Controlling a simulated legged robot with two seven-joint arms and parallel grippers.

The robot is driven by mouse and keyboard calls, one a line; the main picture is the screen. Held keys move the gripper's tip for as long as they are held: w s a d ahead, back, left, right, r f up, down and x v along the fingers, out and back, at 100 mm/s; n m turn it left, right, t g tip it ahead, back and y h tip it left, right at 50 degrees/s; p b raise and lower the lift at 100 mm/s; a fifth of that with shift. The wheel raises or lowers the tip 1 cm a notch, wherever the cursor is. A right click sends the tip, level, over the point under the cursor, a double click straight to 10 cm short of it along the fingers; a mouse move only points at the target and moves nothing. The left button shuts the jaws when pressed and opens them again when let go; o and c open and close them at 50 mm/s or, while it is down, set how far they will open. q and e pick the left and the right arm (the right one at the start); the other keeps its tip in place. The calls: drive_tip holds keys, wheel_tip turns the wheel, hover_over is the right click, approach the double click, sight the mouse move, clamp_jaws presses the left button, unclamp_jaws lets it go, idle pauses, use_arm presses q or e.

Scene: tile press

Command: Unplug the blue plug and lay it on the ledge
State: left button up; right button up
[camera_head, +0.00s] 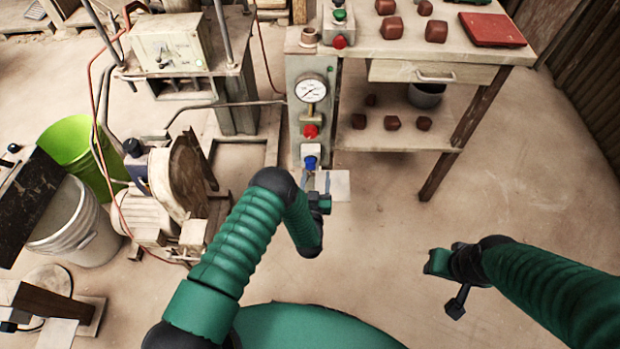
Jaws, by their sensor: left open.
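The blue plug (310,162) sits in a white socket low on the grey control panel (295,100), below the red knob. A pale flat ledge (340,186) sticks out at the foot of the panel, with nothing seen lying on its bare right part. My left gripper (316,182) is open and empty, just below the plug and over the left part of the ledge; it appears apart from the plug. Its wrist hides part of the ledge. My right gripper (447,279) is over the bare floor at the right, far from the plug; its jaws are unclear.
A gauge (311,88) and a red knob (310,131) are above the plug. A workbench (460,50) with red-brown blocks and a drawer stands to the right. A motor machine (165,190), a green bin (72,142) and a white bucket (80,225) are left. The floor between my arms is clear.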

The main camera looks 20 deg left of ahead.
sight(310, 167)
use_arm(q)
drive_tip(key=shift+n+t+y, duration=0.3)
drive_tip(key=shift+t+y, duration=0.2)
drive_tip(key=shift+y, duration=0.3)
drive_tip(key=s+f, duration=0.1)
drive_tip(key=s+a+f, duration=0.1)
drive_tip(key=s+f, duration=0.1)
drive_tip(key=shift+f+b, duration=0.25)
drive_tip(key=shift+b, duration=0.05)
use_arm(e)
wheel_tip(310, 167, down, 2)
drive_tip(key=shift+s+d, duration=0.1)
use_arm(q)
drive_tip(key=shift+a, duration=0.1)
drive_tip(key=b+x, duration=0.2)
drive_tip(key=x, duration=0.2)
drive_tip(key=b+x, duration=0.2)
drive_tip(key=x, duration=0.2)
drive_tip(key=shift+f+b, duration=0.25)
drive_tip(key=shift+b, duration=0.05)
drive_tip(key=shift+w+a+r, duration=0.1)
drive_tip(key=shift+w+r, duration=0.05)
drive_tip(key=shift+w, duration=0.4)
use_arm(e)
drive_tip(key=x, duration=0.2)
drive_tip(key=s+x, duration=0.1)
drive_tip(key=x, duration=0.2)
